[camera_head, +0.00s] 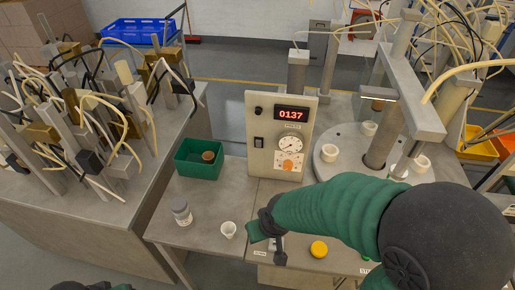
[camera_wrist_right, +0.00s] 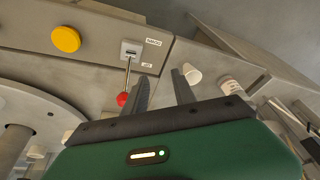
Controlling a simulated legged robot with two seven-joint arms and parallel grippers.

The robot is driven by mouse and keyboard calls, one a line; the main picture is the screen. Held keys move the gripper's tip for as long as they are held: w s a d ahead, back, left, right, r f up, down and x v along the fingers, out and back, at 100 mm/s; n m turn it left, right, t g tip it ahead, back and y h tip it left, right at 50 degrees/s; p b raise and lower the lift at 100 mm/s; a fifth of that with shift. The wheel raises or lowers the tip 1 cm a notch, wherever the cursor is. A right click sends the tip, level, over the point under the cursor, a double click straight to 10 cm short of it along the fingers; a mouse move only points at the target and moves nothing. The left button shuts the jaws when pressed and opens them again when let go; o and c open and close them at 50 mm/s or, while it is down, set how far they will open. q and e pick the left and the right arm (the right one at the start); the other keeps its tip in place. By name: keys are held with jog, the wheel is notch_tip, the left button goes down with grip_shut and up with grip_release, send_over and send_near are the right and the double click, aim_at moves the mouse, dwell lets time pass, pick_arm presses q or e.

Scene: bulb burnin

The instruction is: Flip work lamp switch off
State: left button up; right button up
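A switch plate (camera_wrist_right: 131,48) with a metal lever ending in a red ball (camera_wrist_right: 122,99) sits on the bench front in the right wrist view. Small labels beside it are too blurred to read. My right gripper (camera_wrist_right: 160,78) is open and empty, with the red ball just outside one finger. In the head view my right gripper (camera_head: 272,240) is over the front of the bench and hides most of the lever. A grey panel (camera_head: 270,165) also carries a small dark switch (camera_head: 258,142). Only a bit of my left arm shows at the bottom edge.
A yellow round button (camera_head: 319,249) is beside the plate; it also shows in the wrist view (camera_wrist_right: 66,39). A white cup (camera_head: 228,230), a jar (camera_head: 181,211) and a green bin (camera_head: 190,166) stand to the left. A round turntable (camera_head: 345,140) with cups stands behind my right arm.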

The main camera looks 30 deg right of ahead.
jog(key=w+a+m+t+b, duration=0.1)
jog(key=w+m, duration=0.1)
jog(key=w, duration=0.2)
jog(key=w+a+f+m+t+b, duration=0.1)
jog(key=w+m+t, duration=0.1)
jog(key=w, duration=0.2)
jog(key=w+a+f+m+t+b, duration=0.1)
jog(key=w+m+t, duration=0.1)
jog(key=w+m, duration=0.1)
jog(key=shift+w+a+f, duration=0.1)
jog(key=shift+w+f, duration=0.15)
jog(key=shift+w, duration=0.35)
grip_shut()
jog(key=w+d+m+t+h+b, duration=0.1)
jog(key=w+m+t+h+b, duration=0.1)
jog(key=w+m+t, duration=0.3)
jog(key=s+d+r+m+t+h+b, duration=0.2)
jog(key=d+r+m+h+b, duration=0.1)
jog(key=m+h, duration=0.6)
jog(key=d+r+m, duration=0.1)
jog(key=m, duration=0.2)
jog(key=shift+s+d+r+h, duration=0.15)
jog(key=shift+s+d+h, duration=0.15)
jog(key=shift+d+h, duration=0.1)
